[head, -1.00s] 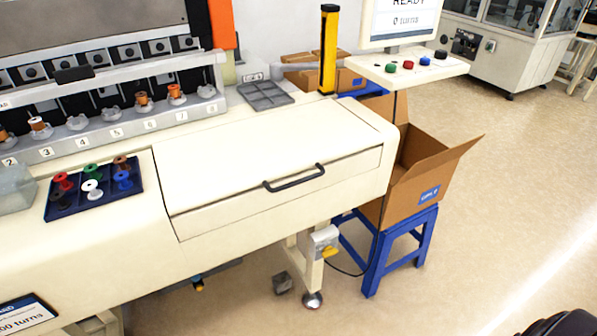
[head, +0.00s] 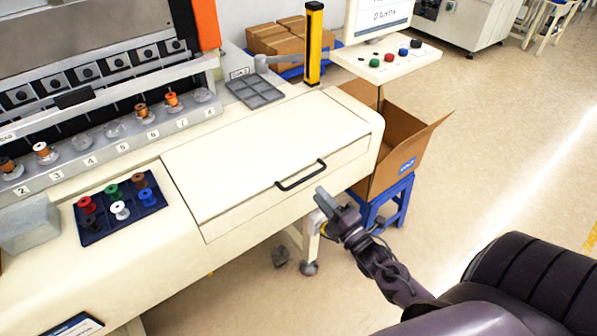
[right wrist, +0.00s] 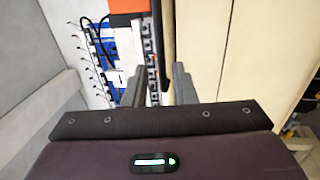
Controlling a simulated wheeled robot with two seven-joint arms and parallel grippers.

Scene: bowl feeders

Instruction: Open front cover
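The front cover (head: 255,165) is a cream panel on the machine's right part, with a black bar handle (head: 301,176) on its front edge. It lies closed. My right gripper (head: 322,196) is just below and right of the handle in the head view, apart from it. In the right wrist view my right gripper (right wrist: 160,85) shows two grey fingers spread apart with nothing between them. A cream panel fills the right of that view. My left gripper is not in view.
A blue tray of colored spools (head: 120,208) sits left of the cover. A grey divided tray (head: 254,91) and a yellow post (head: 314,45) stand behind it. An open cardboard box (head: 405,140) on a blue stool is to the right. Open floor lies in front.

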